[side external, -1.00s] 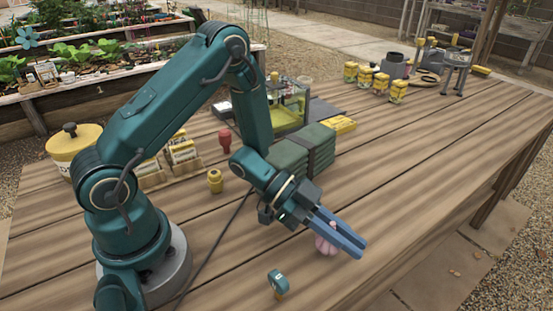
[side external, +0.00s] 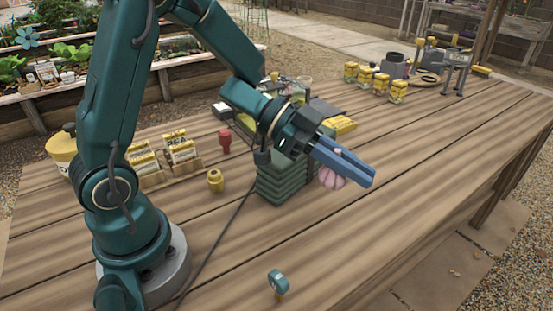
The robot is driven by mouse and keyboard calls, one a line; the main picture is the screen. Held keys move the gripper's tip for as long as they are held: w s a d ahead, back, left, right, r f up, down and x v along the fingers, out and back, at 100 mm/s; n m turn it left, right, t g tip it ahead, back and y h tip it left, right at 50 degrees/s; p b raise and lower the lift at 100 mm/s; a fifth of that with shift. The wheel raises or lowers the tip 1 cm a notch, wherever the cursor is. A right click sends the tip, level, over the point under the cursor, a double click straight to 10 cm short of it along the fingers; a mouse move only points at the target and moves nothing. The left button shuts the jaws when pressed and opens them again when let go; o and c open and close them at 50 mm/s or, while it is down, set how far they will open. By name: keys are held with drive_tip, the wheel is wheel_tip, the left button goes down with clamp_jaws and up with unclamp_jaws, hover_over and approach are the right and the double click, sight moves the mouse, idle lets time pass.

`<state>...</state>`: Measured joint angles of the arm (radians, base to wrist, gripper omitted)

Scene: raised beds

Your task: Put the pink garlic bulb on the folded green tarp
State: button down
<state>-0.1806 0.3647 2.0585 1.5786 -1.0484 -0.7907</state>
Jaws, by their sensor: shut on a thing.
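The pink garlic bulb (side external: 332,179) hangs between the blue fingers of my gripper (side external: 350,168), which is shut on it. The bulb is held above the wooden table, just right of the folded green tarp in the picture. The folded green tarp (side external: 281,186) lies as a thick stack with a dark strap. My wrist and forearm pass over it and hide much of its top and back. The exact height of the bulb over the table is hard to judge.
Yellow-labelled jars (side external: 397,92) stand far back. The table's right side (side external: 440,160) is clear.

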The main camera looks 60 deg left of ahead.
drive_tip(key=a+r+n+t+y, duration=0.3)
drive_tip(key=a+r+n, duration=0.1)
drive_tip(key=a, duration=0.9)
drive_tip(key=a+r+n+t+y, duration=0.3)
drive_tip(key=a+r, duration=0.1)
drive_tip(key=a, duration=1)
drive_tip(key=w+d+f, duration=0.2)
drive_tip(key=d, duration=0.1)
drive_tip(key=w+d+f, duration=0.2)
drive_tip(key=d, duration=0.1)
drive_tip(key=w+d+f, duration=0.2)
drive_tip(key=w+d, duration=0.1)
drive_tip(key=shift+w+f, duration=0.1)
drive_tip(key=shift+f, duration=2.25)
drive_tip(key=shift+f, duration=0.15)
drive_tip(key=c, duration=0.9)
unclamp_jaws()
